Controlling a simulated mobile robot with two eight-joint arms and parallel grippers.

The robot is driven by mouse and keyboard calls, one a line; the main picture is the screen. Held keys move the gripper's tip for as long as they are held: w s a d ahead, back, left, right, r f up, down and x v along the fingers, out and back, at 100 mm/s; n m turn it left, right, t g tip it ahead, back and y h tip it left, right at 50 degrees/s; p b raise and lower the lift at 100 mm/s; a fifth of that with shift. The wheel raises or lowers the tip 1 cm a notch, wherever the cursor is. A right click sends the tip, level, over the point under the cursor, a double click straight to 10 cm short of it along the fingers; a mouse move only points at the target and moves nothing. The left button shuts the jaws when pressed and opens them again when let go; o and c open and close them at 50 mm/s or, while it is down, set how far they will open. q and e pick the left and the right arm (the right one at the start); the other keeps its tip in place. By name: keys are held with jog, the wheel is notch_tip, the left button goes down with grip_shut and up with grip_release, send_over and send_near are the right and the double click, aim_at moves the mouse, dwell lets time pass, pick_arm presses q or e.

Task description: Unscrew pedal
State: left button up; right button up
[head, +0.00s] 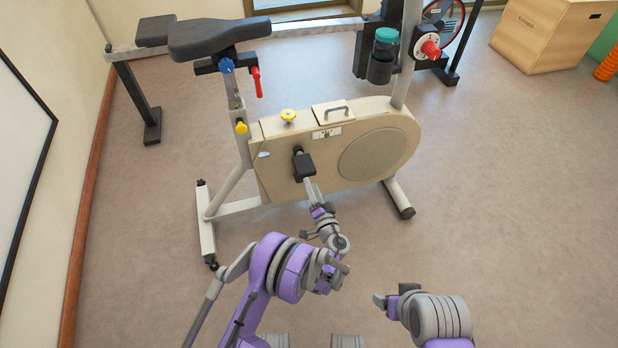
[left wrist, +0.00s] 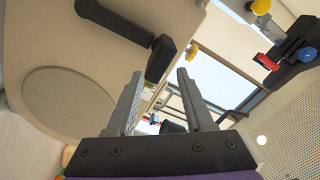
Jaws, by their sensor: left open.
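The black pedal (head: 305,167) is on the side of the beige exercise bike (head: 277,180), below the yellow knob. In the left wrist view the pedal (left wrist: 160,58) sits at the end of a dark crank arm (left wrist: 115,22), upper middle. My left gripper (head: 309,186) is open, just in front of and below the pedal. Its two grey fingers (left wrist: 160,73) point up towards the pedal, which lies beyond their tips; I cannot tell whether they touch. My right gripper (head: 382,300) is low right of centre, away from the bike; its jaw state is unclear.
The bike's seat (head: 220,38) and a red lever (head: 257,82) rise above the body. A bottle (head: 382,58) is at the upper right. A wooden box (head: 545,35) stands at the far right.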

aim_at(308, 175)
pick_arm(q)
jog(key=shift+w+a+m+b, duration=0.2)
jog(key=shift+w+m+b, duration=0.45)
jog(key=shift+m, duration=0.45)
jog(key=shift+w+a+m+b, duration=0.25)
jog(key=shift+w+m+b, duration=0.35)
jog(key=shift+m, duration=0.5)
jog(key=shift+w+a+m+b, duration=0.2)
jog(key=shift+w+m+b, duration=0.45)
jog(key=shift+m, duration=0.45)
